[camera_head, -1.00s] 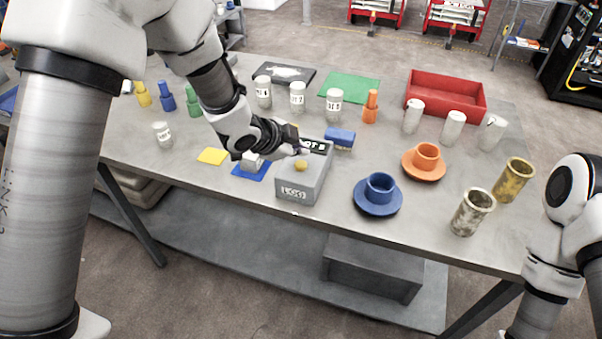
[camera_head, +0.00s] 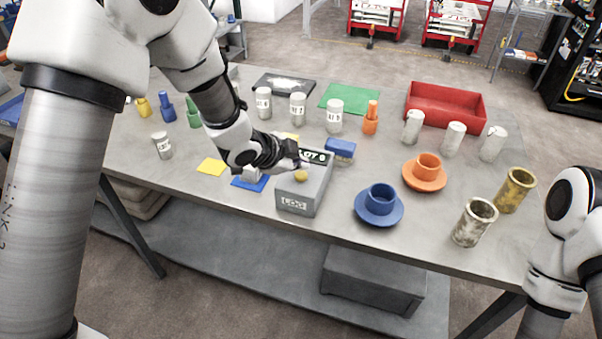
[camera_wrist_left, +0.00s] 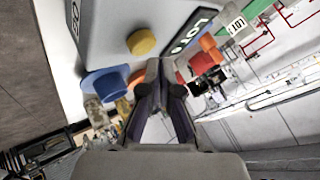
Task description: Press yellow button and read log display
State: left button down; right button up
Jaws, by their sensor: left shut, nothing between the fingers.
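A grey box (camera_head: 297,203) with a LOG label on its front stands near the table's front edge. A round yellow button (camera_head: 301,176) is on its top, and it shows clear of the fingers in the left wrist view (camera_wrist_left: 141,42). Behind the button is a dark display (camera_head: 316,157) with white text starting "LOT"; its last character is hard to read. The display is partly cut off in the left wrist view (camera_wrist_left: 190,31). My left gripper (camera_head: 299,162) is shut and empty, its tips close above the box by the button. My right gripper is out of view; only its arm shows.
A blue block (camera_head: 340,151) sits close behind the box. A blue cup on a saucer (camera_head: 379,203) stands to its right. Yellow (camera_head: 211,166) and blue (camera_head: 248,184) squares lie to its left. White labelled bottles (camera_head: 298,108) and a red tray (camera_head: 446,105) are farther back.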

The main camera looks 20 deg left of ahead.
aim_at(300, 175)
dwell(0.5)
pick_arm(q)
jog(key=shift+f+b, duration=0.3)
jog(key=shift+f, duration=0.15)
jog(key=shift+f+b, duration=0.45)
jog(key=shift+f, duration=0.05)
dwell(0.5)
jog(key=shift+r+p, duration=0.95)
notch_tip(300, 175, up, 5)
jog(key=p, duration=0.5)
jog(key=shift+r, duration=0.1)
